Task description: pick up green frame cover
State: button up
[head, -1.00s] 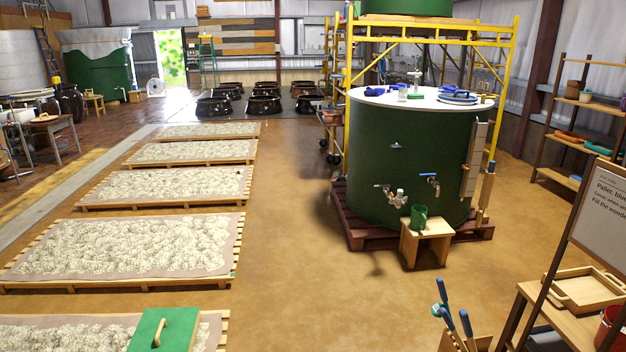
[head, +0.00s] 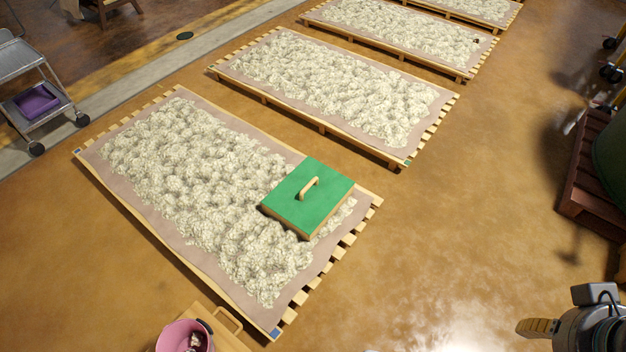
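The green frame cover (head: 307,196) is a square green panel with a wooden edge and a light wooden handle (head: 309,188) on top. It lies on the right end of the nearest pallet (head: 341,240), over part of the pale lumpy material. My gripper (head: 537,328) shows at the lower right edge, with a tan ribbed finger pointing left. It is well apart from the cover, to its lower right. The rest of the gripper is cut off or hidden, so its opening does not show.
Another filled pallet (head: 318,127) lies behind, with more beyond it. A pink bucket (head: 180,337) stands by a wooden tray at the bottom edge. A metal cart (head: 35,105) is at the left. A dark red pallet (head: 585,165) is at the right. The floor between is clear.

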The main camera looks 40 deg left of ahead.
aim_at(306, 198)
jog(key=i+u, duration=0.5)
jog(key=i+l+u, duration=0.25)
jog(key=u, duration=0.2)
jog(key=i+l+u, duration=0.65)
jog(key=u, duration=0.35)
jog(key=i+l+u, duration=0.2)
jog(key=u, duration=0.25)
jog(key=i+l+u, duration=0.15)
jog(key=u, duration=0.35)
jog(key=l+u, duration=0.5)
jog(key=i+l+u, duration=0.2)
jog(key=l+u, duration=0.15)
jog(key=k+l, duration=0.05)
